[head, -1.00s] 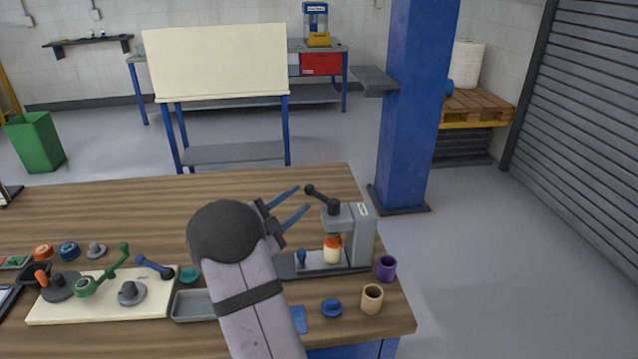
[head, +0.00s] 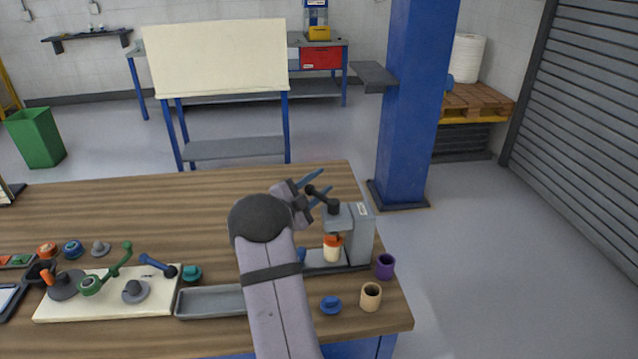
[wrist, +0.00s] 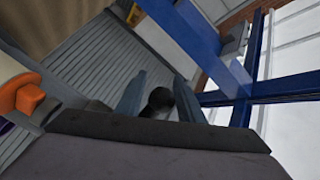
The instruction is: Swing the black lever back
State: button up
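The black lever (head: 323,198) sits on top of a grey press-like device (head: 358,236) at the right end of the bench. Its ball knob is at the lever's left end in the head view. My gripper (head: 324,181) is open at the lever, its two blue fingers on either side of the knob. In the wrist view the dark knob (wrist: 160,99) shows between the fingers, with a gap visible. Whether a finger touches it cannot be told. An orange-and-white roller (head: 332,249) stands in the device under its head.
A purple cup (head: 385,266), a tan cup (head: 370,296) and a blue knob piece (head: 330,305) stand near the device. A grey tray (head: 210,302) and a cream board (head: 105,306) with levers lie to the left. The bench behind my arm is clear.

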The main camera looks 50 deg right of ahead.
grip_shut()
jog(key=shift+s+d+m+g+y+b, duration=0.6)
jog(key=shift+m+g, duration=0.55)
jog(key=shift+g, duration=0.55)
jog(key=shift+s+d+m+g+y+b, duration=0.4)
jog(key=shift+s+d+m+g+b, duration=0.45)
jog(key=shift+g, duration=0.85)
jog(key=shift+s+d+m+g+y+b, duration=0.5)
jog(key=shift+s+m+g+b, duration=0.3)
jog(key=shift+m+g, duration=0.75)
jog(key=shift+s+r+g, duration=0.15)
jog(key=shift+g, duration=0.3)
grip_release()
